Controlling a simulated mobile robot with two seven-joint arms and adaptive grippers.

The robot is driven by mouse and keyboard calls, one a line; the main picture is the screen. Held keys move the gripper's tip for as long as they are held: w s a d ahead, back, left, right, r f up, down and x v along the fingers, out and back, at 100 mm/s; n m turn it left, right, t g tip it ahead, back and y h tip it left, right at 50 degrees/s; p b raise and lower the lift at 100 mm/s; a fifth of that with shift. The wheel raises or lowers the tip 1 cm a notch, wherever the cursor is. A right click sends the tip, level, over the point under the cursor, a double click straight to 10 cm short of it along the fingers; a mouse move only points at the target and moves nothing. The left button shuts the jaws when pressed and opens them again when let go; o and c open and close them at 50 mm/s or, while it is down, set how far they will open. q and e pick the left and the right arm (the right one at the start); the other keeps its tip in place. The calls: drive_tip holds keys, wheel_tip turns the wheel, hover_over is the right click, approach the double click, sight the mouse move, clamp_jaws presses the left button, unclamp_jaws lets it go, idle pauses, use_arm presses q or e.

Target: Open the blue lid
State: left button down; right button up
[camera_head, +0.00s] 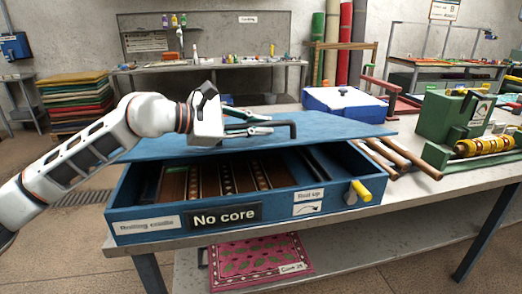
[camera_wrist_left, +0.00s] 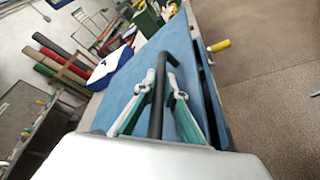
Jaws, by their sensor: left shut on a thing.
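The blue lid (camera_head: 330,128) lies over the back of a blue box (camera_head: 280,218) labelled "No core" on the workbench. The box interior, with brown slatted rollers, shows below the lid's near edge; I cannot tell whether the lid is tilted up or slid back. A black bar handle (camera_head: 292,130) stands on the lid. My left gripper (camera_head: 268,125) is shut on this handle. In the left wrist view, the fingers of my left gripper (camera_wrist_left: 162,82) sit on both sides of the black handle (camera_wrist_left: 157,105), above the lid (camera_wrist_left: 207,105). My right gripper is not in view.
A yellow-handled knob (camera_head: 360,190) sticks out at the box's front right. Wooden rods (camera_head: 405,157) and a green machine (camera_head: 450,125) stand to the right. A white and blue box (camera_head: 345,103) stands behind the lid. A pink rug (camera_head: 260,262) lies on the lower shelf.

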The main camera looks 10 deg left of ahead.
use_arm(q)
drive_tip(key=w+a+r+n+g+p, duration=0.1)
drive_tip(key=w+r+p, duration=0.2)
drive_tip(key=r, duration=0.5)
drive_tip(key=w+a+r+n+g+p, duration=0.1)
drive_tip(key=w+a+r+n+p, duration=0.1)
drive_tip(key=w+r, duration=0.4)
wheel_tip(320, 180, up, 3)
drive_tip(key=shift+f+p, duration=0.1)
drive_tip(key=shift+p, duration=0.45)
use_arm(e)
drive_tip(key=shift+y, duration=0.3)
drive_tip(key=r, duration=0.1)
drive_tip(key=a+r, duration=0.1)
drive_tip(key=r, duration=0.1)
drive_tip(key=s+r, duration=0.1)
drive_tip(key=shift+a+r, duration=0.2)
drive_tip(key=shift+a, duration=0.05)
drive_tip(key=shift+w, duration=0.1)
